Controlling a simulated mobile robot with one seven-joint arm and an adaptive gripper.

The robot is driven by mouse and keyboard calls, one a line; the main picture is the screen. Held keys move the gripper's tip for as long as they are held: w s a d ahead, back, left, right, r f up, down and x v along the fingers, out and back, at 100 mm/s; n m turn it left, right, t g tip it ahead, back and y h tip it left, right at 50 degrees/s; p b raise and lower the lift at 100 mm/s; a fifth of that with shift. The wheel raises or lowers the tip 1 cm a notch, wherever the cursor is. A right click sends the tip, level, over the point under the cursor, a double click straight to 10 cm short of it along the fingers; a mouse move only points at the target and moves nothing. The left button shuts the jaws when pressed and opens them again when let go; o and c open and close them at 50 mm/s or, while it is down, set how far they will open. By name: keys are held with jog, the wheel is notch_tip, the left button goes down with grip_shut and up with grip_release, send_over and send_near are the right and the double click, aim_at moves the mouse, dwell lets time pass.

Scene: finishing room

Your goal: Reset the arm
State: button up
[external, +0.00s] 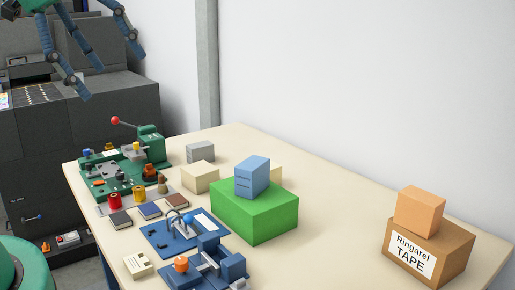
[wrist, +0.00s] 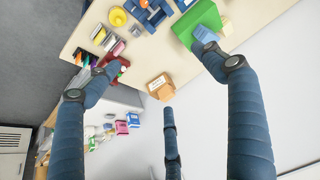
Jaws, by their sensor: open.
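My gripper (external: 108,76) hangs at the upper left of the external view, its blue fingers spread in front of dark grey cabinets and above the table's far left side. In the wrist view, my gripper (wrist: 156,72) shows three dark blue fingers spread wide, with nothing between them. The upper part of the arm is cut off by the frame edge in the external view. No object touches the fingers in the external view.
The cream table (external: 330,235) holds a green block (external: 255,216) with a blue box (external: 252,176) on top. A TAPE carton (external: 430,252) carries an orange box (external: 419,210) at right. Green machinery (external: 120,160) and blue fixtures (external: 205,262) crowd the left side; mid-right is clear.

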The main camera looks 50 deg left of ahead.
notch_tip(320, 180, down, 5)
jog(key=b, duration=0.5)
jog(key=shift+f, duration=0.2)
